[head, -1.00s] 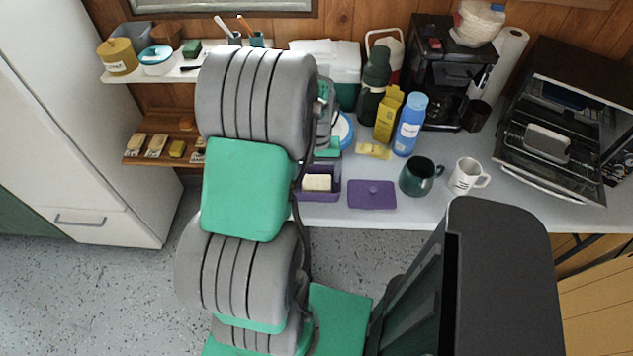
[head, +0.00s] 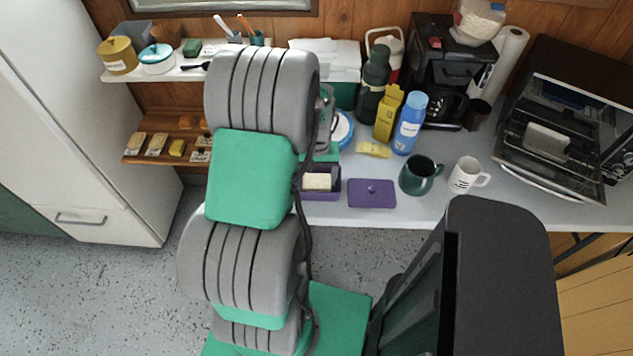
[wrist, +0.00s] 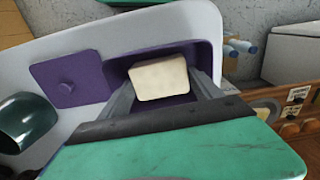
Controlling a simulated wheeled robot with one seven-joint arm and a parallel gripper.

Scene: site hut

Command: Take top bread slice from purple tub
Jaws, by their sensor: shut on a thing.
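The purple tub (head: 332,194) stands open near the front edge of the white table, partly hidden by my arm in the head view. It also shows in the wrist view (wrist: 212,62). A pale bread slice (wrist: 158,79) is between the fingers of my gripper (wrist: 163,90) in the wrist view, and my gripper is shut on it. The slice shows in the head view (head: 317,181) at the tub. Whether it is clear of the tub floor or of other slices cannot be told. The fingertips are mostly hidden in the head view.
The purple lid (head: 372,193) lies just right of the tub. A green mug (head: 418,177), a white mug (head: 467,175), a blue bottle (head: 410,124) and a yellow box (head: 388,114) stand farther right and back. An open toaster oven (head: 560,125) is at the right.

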